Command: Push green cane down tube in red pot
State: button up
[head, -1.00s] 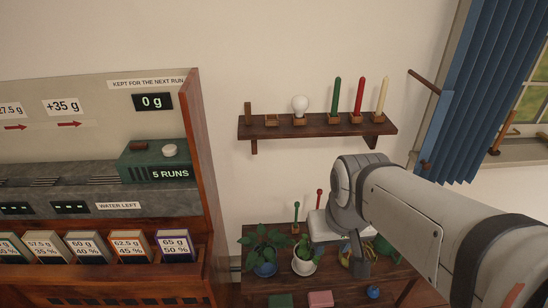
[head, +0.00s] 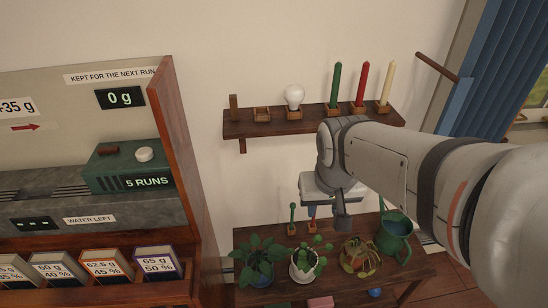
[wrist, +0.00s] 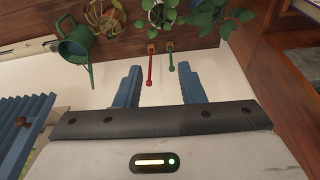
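A green cane (head: 292,218) with a round knob stands in a small wooden holder at the back of the plant table. A red cane (head: 312,225) stands to its right, partly behind my gripper. In the wrist view, the red cane (wrist: 150,68) and green cane (wrist: 170,58) show beyond the fingertips. My gripper (wrist: 160,67) is open and empty, its two blue fingers apart; it touches neither cane. Potted plants stand in front of the canes: one in a blue pot (head: 261,278), one in a white pot (head: 302,272), one drooping (head: 361,256). I cannot make out a red pot or tube.
A green watering can (head: 394,238) stands at the table's right. A wall shelf (head: 290,126) with a bulb and several candles hangs above. A wooden cabinet (head: 178,170) with a machine stands at left. Bare wall lies between cabinet and table.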

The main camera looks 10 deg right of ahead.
aim_at(293, 205)
jog(key=w+f+m+b, duration=0.1)
jog(key=w+f+b, duration=0.4)
jog(key=w+f, duration=0.3)
jog(key=w+f+m+h+b, duration=0.1)
jog(key=w+f+b, duration=0.5)
jog(key=w+f, duration=0.3)
jog(key=w+f+m+t+b, duration=0.1)
jog(key=w+f+b, duration=0.4)
jog(key=f, duration=0.9)
jog(key=shift+w+f+m, duration=0.15)
jog(key=shift+w+m, duration=0.25)
jog(key=shift+w, duration=1.45)
grip_shut()
